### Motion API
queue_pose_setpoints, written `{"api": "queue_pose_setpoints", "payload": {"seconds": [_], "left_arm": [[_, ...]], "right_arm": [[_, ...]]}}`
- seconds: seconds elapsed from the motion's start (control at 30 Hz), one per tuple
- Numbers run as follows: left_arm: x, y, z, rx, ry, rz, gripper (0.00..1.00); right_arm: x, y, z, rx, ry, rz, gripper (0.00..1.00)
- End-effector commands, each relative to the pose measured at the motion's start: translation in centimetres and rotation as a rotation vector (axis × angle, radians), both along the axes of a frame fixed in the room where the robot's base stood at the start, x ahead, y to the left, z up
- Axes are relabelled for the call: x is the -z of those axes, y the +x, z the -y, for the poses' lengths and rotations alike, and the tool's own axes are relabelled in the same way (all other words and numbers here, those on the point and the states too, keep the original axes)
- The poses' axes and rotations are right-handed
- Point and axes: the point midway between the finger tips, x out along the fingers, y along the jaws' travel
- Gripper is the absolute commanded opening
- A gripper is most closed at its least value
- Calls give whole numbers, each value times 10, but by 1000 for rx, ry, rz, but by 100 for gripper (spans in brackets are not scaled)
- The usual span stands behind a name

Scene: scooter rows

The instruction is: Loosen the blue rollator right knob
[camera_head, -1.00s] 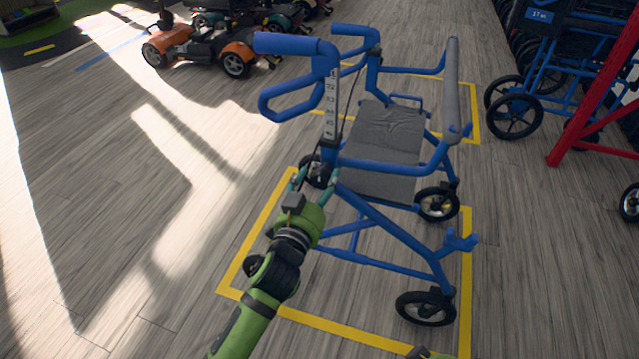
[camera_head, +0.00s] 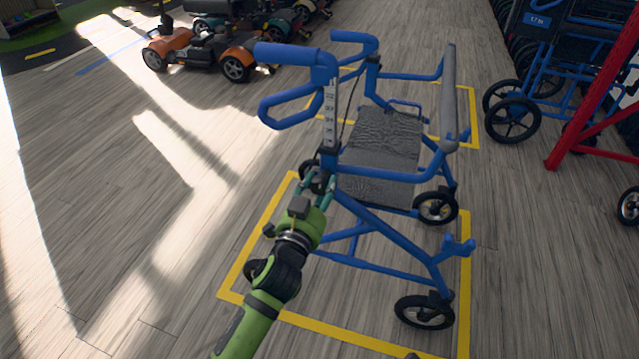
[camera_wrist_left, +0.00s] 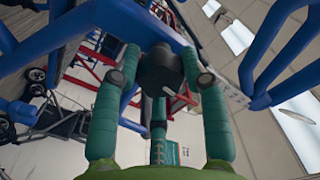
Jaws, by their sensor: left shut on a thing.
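The blue rollator (camera_head: 395,245) stands upright on the floor, with a grey seat (camera_head: 385,150) and a scale strip (camera_head: 330,112) on the near handle post. My left gripper (camera_head: 319,182) is at the lower end of that post, just below the scale. In the left wrist view a black knob (camera_wrist_left: 160,70) sits between the green fingers of my left gripper (camera_wrist_left: 163,72), which are shut on it. In the head view the knob is hidden by the gripper and frame.
Yellow floor lines (camera_head: 345,345) frame the rollator. An orange scooter (camera_head: 195,50) stands at the back left. A red frame (camera_head: 590,100) and another blue wheeled frame (camera_head: 545,75) stand at the right. The floor at the left is clear.

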Motion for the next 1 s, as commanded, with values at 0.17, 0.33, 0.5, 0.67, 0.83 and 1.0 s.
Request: {"api": "queue_pose_setpoints", "payload": {"seconds": [0.17, 0.33, 0.5, 0.67, 0.83, 1.0], "left_arm": [[3, 0, -3, -7, 110, 21, 11], [6, 1, -4, -9, 145, 32, 11], [6, 1, -4, -10, 146, 30, 11], [7, 1, -5, -9, 145, 30, 66], [4, 1, -3, -6, 141, 35, 66], [3, -1, -3, -5, 139, 37, 66]], "right_arm": [[21, -2, -1, -2, 0, -16, 40], [28, -2, -1, -3, -1, -17, 40], [29, -2, -1, -3, -1, -17, 40], [28, -2, -1, -3, -1, -17, 40], [28, -2, -1, -3, -1, -17, 40], [28, -2, 0, -2, -1, -17, 40]]}}
